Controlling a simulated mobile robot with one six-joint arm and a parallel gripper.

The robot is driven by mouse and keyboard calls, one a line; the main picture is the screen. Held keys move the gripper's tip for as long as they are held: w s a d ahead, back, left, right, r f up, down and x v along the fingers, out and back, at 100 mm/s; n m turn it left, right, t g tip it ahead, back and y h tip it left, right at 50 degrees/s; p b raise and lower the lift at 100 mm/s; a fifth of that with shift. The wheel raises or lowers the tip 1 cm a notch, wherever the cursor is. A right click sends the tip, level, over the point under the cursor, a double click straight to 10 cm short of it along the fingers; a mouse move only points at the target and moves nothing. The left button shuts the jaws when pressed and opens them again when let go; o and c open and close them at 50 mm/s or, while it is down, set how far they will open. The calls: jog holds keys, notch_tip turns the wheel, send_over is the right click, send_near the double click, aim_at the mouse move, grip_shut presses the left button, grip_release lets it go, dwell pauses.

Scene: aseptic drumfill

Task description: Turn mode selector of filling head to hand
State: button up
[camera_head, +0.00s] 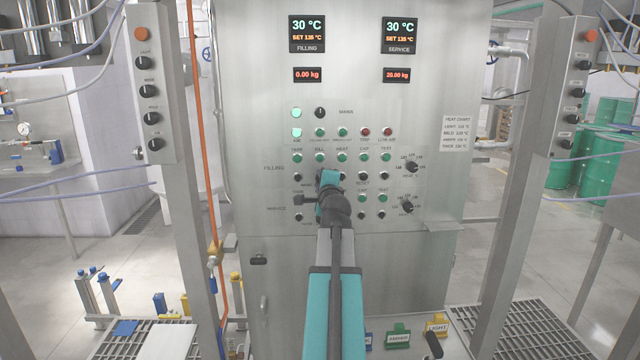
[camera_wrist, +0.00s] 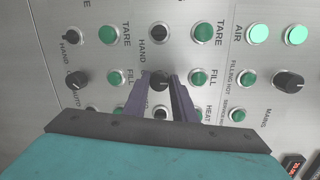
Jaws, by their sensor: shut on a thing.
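The filling head's mode selector (camera_wrist: 160,80) is a small black knob on the steel panel. In the wrist view it stands in the row beside the green FILL button (camera_wrist: 197,79), with a HAND label close by. My gripper (camera_wrist: 161,84) is shut on this knob, a dark finger on either side. The fingers hide part of the knob and the lettering around it, and I cannot tell which way it points. In the head view my gripper (camera_head: 321,182) reaches the panel below the FILLING row and covers the knob.
Other knobs and green buttons surround the gripper closely, among them the service selector (camera_wrist: 77,80) and the MAINS knob (camera_wrist: 288,82). Two dark heat dials (camera_head: 411,167) sit to the right. Steel posts with button boxes (camera_head: 150,85) flank the cabinet (camera_head: 350,60).

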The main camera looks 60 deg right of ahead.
jog(key=n+g+b, duration=0.1)
jog(key=n+b, duration=0.1)
jog(key=n, duration=0.3)
jog(key=n+h+b, duration=0.1)
jog(key=n+b, duration=0.2)
jog(key=n, duration=0.2)
jog(key=shift+d+r+n+g, duration=0.1)
jog(key=shift+n+g, duration=0.3)
dwell(0.3)
jog(key=o, duration=1)
jog(key=shift+d, duration=0.1)
jog(key=shift+f, duration=0.2)
jog(key=shift+a, duration=0.2)
